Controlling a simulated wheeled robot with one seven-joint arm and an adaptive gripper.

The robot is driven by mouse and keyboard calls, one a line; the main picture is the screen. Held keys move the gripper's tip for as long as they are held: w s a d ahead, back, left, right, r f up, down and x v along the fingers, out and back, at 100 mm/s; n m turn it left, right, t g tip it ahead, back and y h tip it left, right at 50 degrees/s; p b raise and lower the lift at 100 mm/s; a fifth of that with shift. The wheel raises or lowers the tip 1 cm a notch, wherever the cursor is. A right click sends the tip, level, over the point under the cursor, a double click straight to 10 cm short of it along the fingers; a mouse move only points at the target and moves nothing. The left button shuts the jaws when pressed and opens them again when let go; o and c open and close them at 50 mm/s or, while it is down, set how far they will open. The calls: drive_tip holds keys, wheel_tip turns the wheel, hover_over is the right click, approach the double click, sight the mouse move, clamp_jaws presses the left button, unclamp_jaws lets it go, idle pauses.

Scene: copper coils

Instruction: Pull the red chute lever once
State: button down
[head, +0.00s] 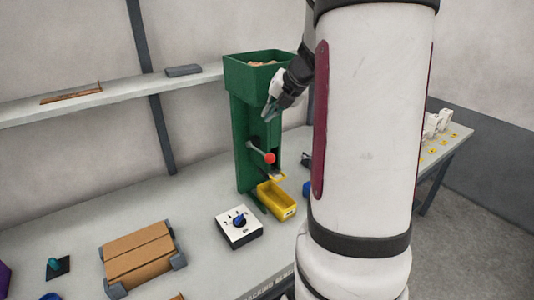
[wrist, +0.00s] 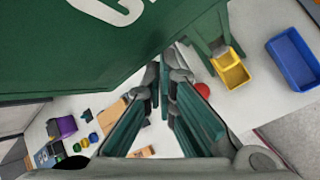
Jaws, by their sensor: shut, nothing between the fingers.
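The red chute lever (head: 269,158) is a red ball on a thin rod. It sticks out from the front of the tall green chute (head: 243,130). In the wrist view the red ball (wrist: 203,90) shows just right of the fingers, partly hidden behind them. My gripper (head: 269,112) is beside the upper part of the chute, above the lever and apart from it. It is shut and empty. In the wrist view my gripper (wrist: 163,95) shows with its green finger pads, and the chute's green wall (wrist: 70,45) fills the upper left.
A yellow bin (head: 276,201) sits under the chute's outlet. A white box with a blue knob (head: 239,228) and a cardboard box (head: 139,255) stand to the left on the bench. A blue bin (wrist: 293,60) lies right of the yellow one in the wrist view. A shelf (head: 110,95) runs along the wall.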

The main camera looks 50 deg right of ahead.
idle(0.4)
drive_tip(key=f+b, duration=0.5)
drive_tip(key=f, duration=0.1)
drive_tip(key=shift+s+f+b, duration=0.1)
drive_tip(key=shift+s+b, duration=0.1)
drive_tip(key=shift+b, duration=0.2)
drive_tip(key=shift+s+f+b, duration=0.25)
drive_tip(key=shift+f+b, duration=0.55)
drive_tip(key=shift+f, duration=0.5)
drive_tip(key=shift+f, duration=0.15)
drive_tip(key=shift+f, duration=0.25)
